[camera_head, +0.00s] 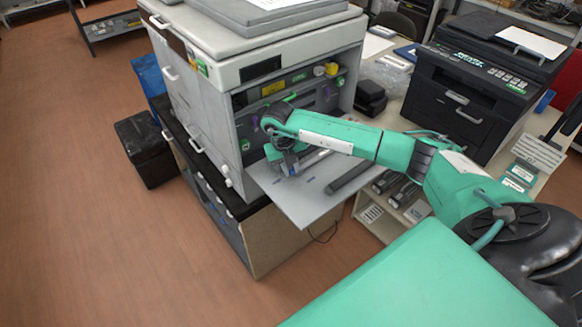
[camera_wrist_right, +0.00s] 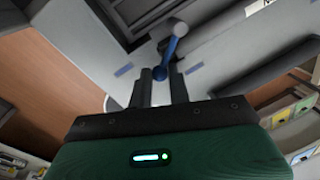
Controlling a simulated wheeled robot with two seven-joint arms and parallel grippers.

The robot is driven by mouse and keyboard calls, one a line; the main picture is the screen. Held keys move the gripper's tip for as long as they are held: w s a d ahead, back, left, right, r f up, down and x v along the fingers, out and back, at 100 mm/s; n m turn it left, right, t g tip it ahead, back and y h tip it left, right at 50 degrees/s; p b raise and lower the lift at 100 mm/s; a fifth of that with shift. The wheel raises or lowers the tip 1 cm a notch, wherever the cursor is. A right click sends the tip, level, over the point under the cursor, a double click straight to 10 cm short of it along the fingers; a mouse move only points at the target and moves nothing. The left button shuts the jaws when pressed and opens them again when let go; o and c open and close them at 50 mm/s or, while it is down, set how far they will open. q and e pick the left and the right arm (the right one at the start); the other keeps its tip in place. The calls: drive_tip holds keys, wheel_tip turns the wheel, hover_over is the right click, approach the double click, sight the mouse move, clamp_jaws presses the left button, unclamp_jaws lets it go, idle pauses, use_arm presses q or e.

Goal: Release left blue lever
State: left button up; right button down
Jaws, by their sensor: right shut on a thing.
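My right gripper (camera_head: 288,163) is over the lowered grey front panel (camera_head: 305,208) of the large printer (camera_head: 262,60). In the right wrist view, the blue lever (camera_wrist_right: 170,54) rises between the fingertips of my right gripper (camera_wrist_right: 161,78). In the head view the gripper mostly hides the lever. My left gripper is in neither view.
A black printer (camera_head: 470,85) stands on the desk at right. Black cartridges (camera_head: 390,182) sit on a shelf below. A black bin (camera_head: 145,148) stands on the floor at left, where the floor is mostly clear.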

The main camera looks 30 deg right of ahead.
drive_tip(key=shift+w+a+m+b, duration=0.25)
drive_tip(key=shift+w+m+b, duration=0.2)
drive_tip(key=shift+m, duration=0.25)
drive_tip(key=shift+w+r+m, duration=0.15)
drive_tip(key=shift+w+m, duration=0.05)
drive_tip(key=shift+m, duration=0.3)
drive_tip(key=c, duration=1.3)
unclamp_jaws()
drive_tip(key=shift+a, duration=0.1)
drive_tip(key=shift+w+r+b, duration=0.1)
drive_tip(key=shift+r+b, duration=0.3)
drive_tip(key=shift+r, duration=0.1)
wheel_tip(320, 180, up, 6)
drive_tip(key=a+b, duration=0.1)
drive_tip(key=shift+w+r+b, duration=0.15)
drive_tip(key=shift+w+b, duration=0.1)
drive_tip(key=shift+b, duration=0.15)
